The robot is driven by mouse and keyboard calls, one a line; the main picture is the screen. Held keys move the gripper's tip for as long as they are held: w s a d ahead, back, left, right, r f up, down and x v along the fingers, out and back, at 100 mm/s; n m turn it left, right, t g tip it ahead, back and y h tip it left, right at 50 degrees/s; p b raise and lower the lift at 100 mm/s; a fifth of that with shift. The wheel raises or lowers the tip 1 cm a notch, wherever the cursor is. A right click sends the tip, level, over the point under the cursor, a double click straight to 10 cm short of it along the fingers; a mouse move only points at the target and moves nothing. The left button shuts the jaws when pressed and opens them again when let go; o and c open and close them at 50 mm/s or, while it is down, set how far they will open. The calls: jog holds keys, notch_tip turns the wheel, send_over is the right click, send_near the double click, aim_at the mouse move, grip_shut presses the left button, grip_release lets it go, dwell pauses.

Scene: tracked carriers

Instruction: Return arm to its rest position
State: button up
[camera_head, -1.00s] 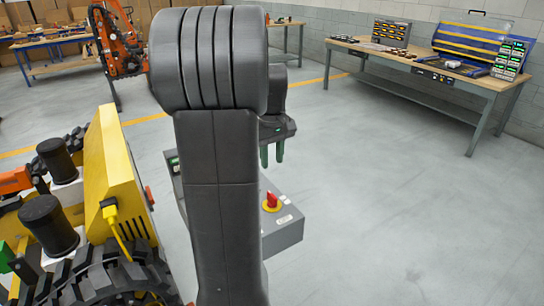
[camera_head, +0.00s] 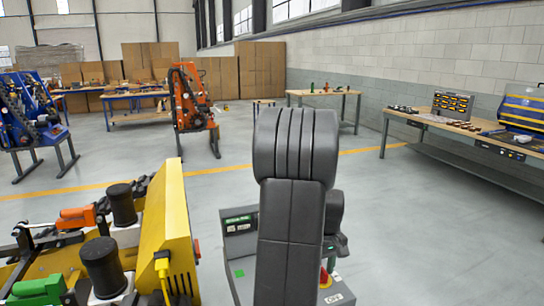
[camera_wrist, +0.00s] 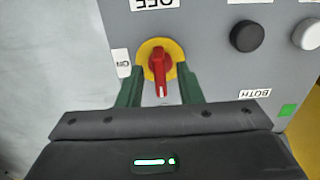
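My arm, in dark grey links, stands in the middle of the head view and hides most of my gripper. In the wrist view my gripper (camera_wrist: 160,78) shows two green fingers spread apart with nothing held between them. A red rotary switch (camera_wrist: 158,68) on a yellow disc shows between and beyond the fingers. I cannot tell how far they are from it. The switch sits on a grey control box (camera_wrist: 215,60) with ON, OFF and BOTH labels. In the head view the box (camera_head: 240,250) is partly behind my arm.
A yellow tracked carrier (camera_head: 178,235) stands close on the left. A black button (camera_wrist: 246,36) and a white button (camera_wrist: 308,34) are on the box. A workbench (camera_head: 455,130) stands right and an orange machine (camera_head: 192,110) stands behind. Open floor lies to the right.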

jog(key=shift+f, duration=0.45)
jog(key=shift+r, duration=0.1)
